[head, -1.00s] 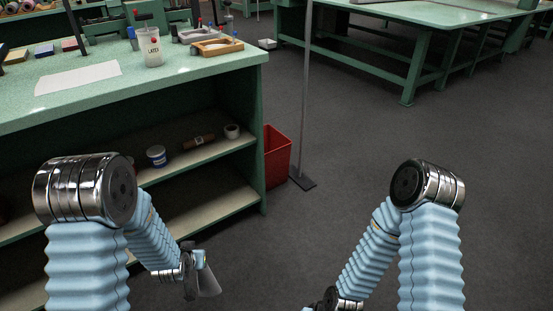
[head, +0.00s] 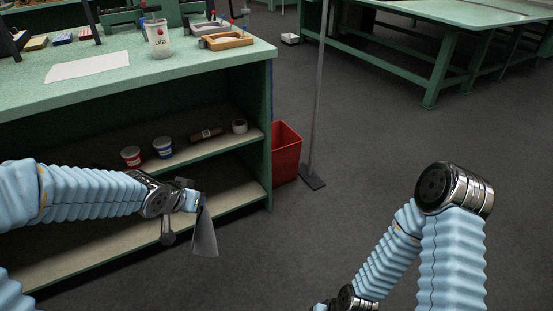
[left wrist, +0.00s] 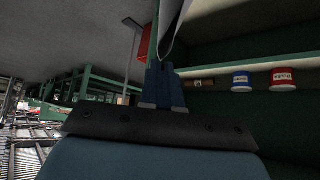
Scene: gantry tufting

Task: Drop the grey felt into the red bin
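The grey felt (head: 204,236) hangs down from my left gripper (head: 196,201), which is shut on its upper edge in front of the lower shelf. In the left wrist view the felt (left wrist: 173,25) shows as a pale strip at the fingertips (left wrist: 165,75). The red bin (head: 286,152) stands on the floor against the right end of the bench, to the right of and beyond the felt. The bin also shows in the left wrist view (left wrist: 145,43). My right arm is at the lower right; its gripper is cut off by the bottom edge.
A grey post on a flat base (head: 313,180) stands just right of the bin. The green bench (head: 150,90) has shelves with tubs (head: 162,147) and a tape roll (head: 239,126). The floor before the bin is clear. A green table (head: 440,60) stands at the back right.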

